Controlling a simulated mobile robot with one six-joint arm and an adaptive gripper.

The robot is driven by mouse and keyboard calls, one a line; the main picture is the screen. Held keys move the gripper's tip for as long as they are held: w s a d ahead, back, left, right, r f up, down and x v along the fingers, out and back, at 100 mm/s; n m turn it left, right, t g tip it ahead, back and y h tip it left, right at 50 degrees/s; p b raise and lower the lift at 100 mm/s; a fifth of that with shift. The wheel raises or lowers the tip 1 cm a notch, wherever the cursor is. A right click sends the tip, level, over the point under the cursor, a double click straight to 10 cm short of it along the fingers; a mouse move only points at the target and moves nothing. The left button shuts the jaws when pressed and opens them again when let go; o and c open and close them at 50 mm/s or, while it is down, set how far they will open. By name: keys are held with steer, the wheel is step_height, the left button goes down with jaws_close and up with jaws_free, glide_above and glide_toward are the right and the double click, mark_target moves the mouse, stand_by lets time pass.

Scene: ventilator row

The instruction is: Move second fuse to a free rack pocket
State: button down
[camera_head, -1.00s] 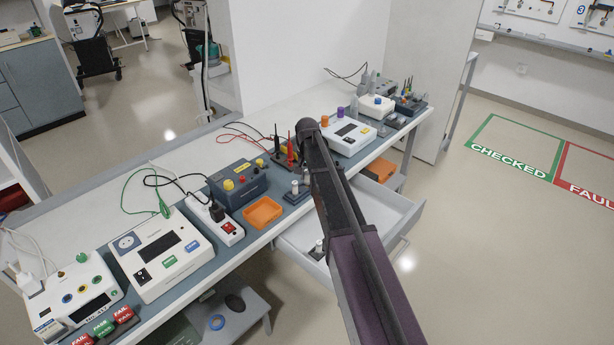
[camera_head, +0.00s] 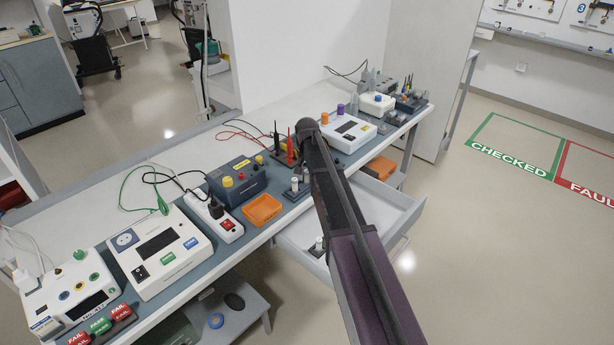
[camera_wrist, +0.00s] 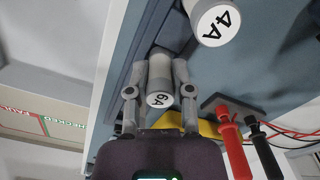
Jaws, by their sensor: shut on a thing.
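A white-and-grey fuse marked 6A (camera_wrist: 160,88) stands between the two fingers of my gripper (camera_wrist: 158,74) in the wrist view, and the gripper is shut on it. A second fuse marked 4A (camera_wrist: 213,22) stands beside it, apart from the fingers. A dark blue rack (camera_wrist: 173,32) lies beyond the fuses; whether the 6A fuse's lower end is in a pocket cannot be told. In the head view the rack (camera_head: 291,196) shows on the bench mat with a fuse (camera_head: 295,184) upright. My arm hides the gripper and the held fuse there.
Red and black probes (camera_wrist: 232,140) stand close to the gripper in the wrist view. An orange tray (camera_head: 262,209) lies left of the rack. An open drawer (camera_head: 385,200) below the bench holds a small grey cylinder (camera_head: 318,243). Testers line the bench on both sides.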

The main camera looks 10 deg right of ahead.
mark_target(307, 172)
stand_by(0.4)
steer(key=shift+c, duration=2.2)
jaws_free()
steer(key=shift+r, duration=0.15)
step_height(307, 172, up, 8)
steer(key=p, duration=0.8)
steer(key=shift+s+r+p, duration=0.15)
steer(key=shift+r+p, duration=0.05)
steer(key=shift+p, duration=0.2)
steer(key=s+r+p, duration=0.6)
steer(key=r+p, duration=0.3)
steer(key=s+r+p, duration=0.6)
steer(key=r+p, duration=0.3)
steer(key=shift+s+r, duration=0.2)
steer(key=shift+s, duration=0.15)
